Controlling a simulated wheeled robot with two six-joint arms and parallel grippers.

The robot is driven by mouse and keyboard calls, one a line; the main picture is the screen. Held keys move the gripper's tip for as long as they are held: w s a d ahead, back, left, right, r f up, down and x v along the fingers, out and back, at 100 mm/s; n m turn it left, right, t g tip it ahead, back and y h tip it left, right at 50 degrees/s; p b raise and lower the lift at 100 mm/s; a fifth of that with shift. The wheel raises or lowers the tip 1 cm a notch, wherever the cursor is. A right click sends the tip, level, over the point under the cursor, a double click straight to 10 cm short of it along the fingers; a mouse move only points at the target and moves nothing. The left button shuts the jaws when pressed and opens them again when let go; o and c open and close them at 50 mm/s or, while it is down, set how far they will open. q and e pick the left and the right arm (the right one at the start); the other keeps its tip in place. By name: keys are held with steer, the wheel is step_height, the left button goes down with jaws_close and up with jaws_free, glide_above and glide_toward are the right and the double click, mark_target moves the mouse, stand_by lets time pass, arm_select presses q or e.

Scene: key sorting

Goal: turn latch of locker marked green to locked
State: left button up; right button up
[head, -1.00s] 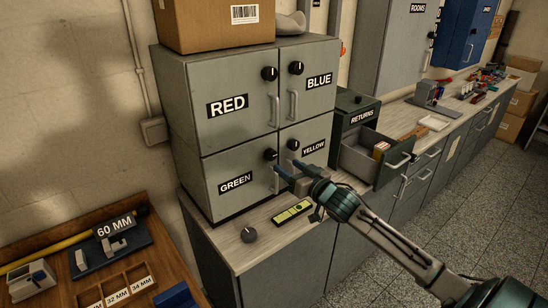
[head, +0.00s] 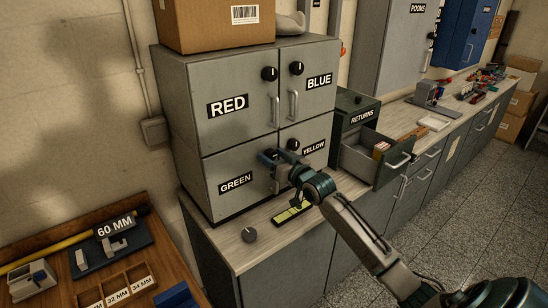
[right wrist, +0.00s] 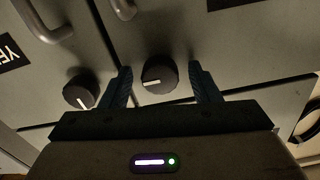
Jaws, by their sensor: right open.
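The green locker (head: 215,170) is the lower left door of the grey cabinet, with a GREEN label (head: 235,183). Its latch, a round black knob, is mostly hidden by my right gripper (head: 274,157) in the head view. In the right wrist view the latch knob (right wrist: 159,74) shows between the fingertips of the open right gripper (right wrist: 165,86), with a gap on each side. Its white mark lies nearly level, pointing left in that view. My left gripper is not in view.
The yellow locker's knob (right wrist: 80,93) is close beside the right gripper. The red knob (head: 269,74) and blue knob (head: 296,68) are above. An open drawer (head: 372,158) juts out to the right.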

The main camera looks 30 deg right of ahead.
steer(key=c, duration=1)
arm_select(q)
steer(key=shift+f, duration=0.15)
arm_select(e)
steer(key=shift+f+n+b, duration=0.15)
steer(key=shift+n+b, duration=1.65)
steer(key=shift+n, duration=0.2)
arm_select(q)
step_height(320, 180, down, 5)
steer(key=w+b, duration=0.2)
steer(key=b, duration=0.1)
arm_select(e)
steer(key=n, duration=0.4)
steer(key=shift+n, duration=0.3)
steer(key=n+b, duration=0.2)
steer(key=n, duration=0.4)
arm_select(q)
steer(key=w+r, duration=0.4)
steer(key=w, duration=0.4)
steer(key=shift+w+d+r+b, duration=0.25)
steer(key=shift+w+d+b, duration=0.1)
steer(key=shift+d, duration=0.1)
arm_select(e)
steer(key=shift+n, duration=1.7)
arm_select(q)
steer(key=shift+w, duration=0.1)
